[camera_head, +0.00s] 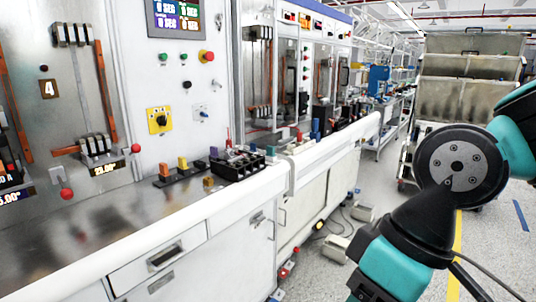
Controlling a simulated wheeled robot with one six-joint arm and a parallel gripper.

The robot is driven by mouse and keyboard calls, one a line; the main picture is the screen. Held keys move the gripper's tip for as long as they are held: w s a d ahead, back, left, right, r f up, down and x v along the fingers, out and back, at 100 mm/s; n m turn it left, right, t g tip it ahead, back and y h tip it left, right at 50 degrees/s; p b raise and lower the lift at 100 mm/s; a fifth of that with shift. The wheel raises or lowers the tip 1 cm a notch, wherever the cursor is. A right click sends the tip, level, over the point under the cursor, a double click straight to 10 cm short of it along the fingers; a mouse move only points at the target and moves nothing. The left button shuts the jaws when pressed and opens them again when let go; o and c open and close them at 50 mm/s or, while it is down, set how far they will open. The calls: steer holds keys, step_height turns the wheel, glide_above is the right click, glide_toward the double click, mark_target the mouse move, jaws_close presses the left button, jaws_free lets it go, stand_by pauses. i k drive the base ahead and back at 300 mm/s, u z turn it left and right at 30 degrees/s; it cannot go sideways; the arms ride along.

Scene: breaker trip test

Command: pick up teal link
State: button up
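I cannot clearly pick out a teal link on the bench. A small teal-green piece (271,152) stands just right of the black breaker block and could be it, but it is too small to tell. The black breaker block (238,165) sits on the metal bench top near its front edge. My teal and black arm fills the right side of the view, over the aisle and apart from the bench. My gripper's fingers are outside the picture.
A dark strip with coloured upright pieces (182,168) lies left of the breaker. A small brown-yellow piece (208,182) lies in front. The bench top (110,225) is clear at left. A metal cart (468,97) stands behind my arm. Cables and boxes (336,248) lie on the floor.

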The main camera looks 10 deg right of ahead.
mark_target(270, 149)
steer(key=z, duration=0.45)
steer(key=i, duration=0.55)
steer(key=z, duration=0.6)
steer(key=i, duration=1.4)
steer(key=u, duration=1.15)
steer(key=i, duration=0.6)
steer(key=u, duration=0.7)
